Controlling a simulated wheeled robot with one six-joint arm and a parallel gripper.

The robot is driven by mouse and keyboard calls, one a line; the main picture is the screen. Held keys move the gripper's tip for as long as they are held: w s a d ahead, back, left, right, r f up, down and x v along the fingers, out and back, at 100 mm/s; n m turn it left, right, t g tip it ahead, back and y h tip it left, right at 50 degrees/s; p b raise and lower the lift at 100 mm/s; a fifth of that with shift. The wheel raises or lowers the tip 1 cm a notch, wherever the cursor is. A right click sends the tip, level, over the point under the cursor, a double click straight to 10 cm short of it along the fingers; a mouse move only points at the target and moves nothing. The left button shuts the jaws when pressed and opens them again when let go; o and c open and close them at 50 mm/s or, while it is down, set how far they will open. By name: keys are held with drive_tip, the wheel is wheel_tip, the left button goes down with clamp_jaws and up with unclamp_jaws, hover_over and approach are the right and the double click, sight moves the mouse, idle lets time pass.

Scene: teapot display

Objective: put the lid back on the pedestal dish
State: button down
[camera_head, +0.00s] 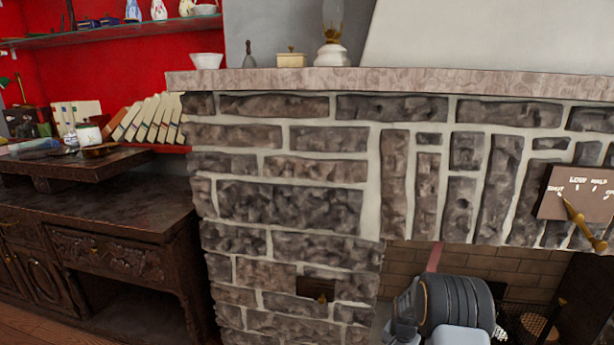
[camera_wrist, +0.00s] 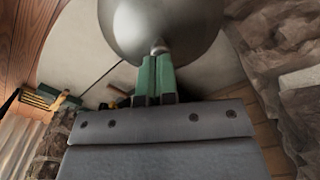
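In the wrist view, a grey, rounded lid (camera_wrist: 165,22) fills the top middle, its small knob pointing toward my gripper (camera_wrist: 156,62). The green fingers are close together, with their tips at the knob, and look shut on it. The lid's far side is hidden. I cannot make out the pedestal dish for certain in either view. A small white bowl (camera_head: 207,61) stands uncovered at the left end of the mantel, but I cannot tell whether it is the dish. My gripper and the lid do not show in the head view.
The stone fireplace's mantel (camera_head: 400,82) also bears a bell (camera_head: 249,56), a small box (camera_head: 291,59) and an oil lamp (camera_head: 332,45). A dark wooden sideboard (camera_head: 100,210) stands at left, with books behind it. A brown plaque (camera_head: 580,192) hangs on the stonework at right.

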drive_tip(key=shift+r+p, duration=1.95)
drive_tip(key=shift+r, duration=0.95)
drive_tip(key=shift+r, duration=0.2)
wheel_tip(320, 180, up, 18)
drive_tip(key=s+a+n+p, duration=0.2)
drive_tip(key=a+p, duration=0.1)
drive_tip(key=p, duration=0.6)
drive_tip(key=s+a+r+n+t+p, duration=0.1)
drive_tip(key=s+r+p, duration=0.5)
drive_tip(key=r, duration=0.7)
drive_tip(key=s+a+r+n+t+p, duration=0.1)
drive_tip(key=s+a+r+n+p, duration=0.2)
drive_tip(key=s+r+p, duration=0.4)
drive_tip(key=s+a+r+n+t+p, duration=0.1)
drive_tip(key=s+a+r+p, duration=0.3)
drive_tip(key=r, duration=1.6)
drive_tip(key=s+n+p, duration=0.1)
drive_tip(key=s+p, duration=0.2)
drive_tip(key=p, duration=0.3)
drive_tip(key=shift+r+t, duration=0.3)
drive_tip(key=shift+r, duration=0.05)
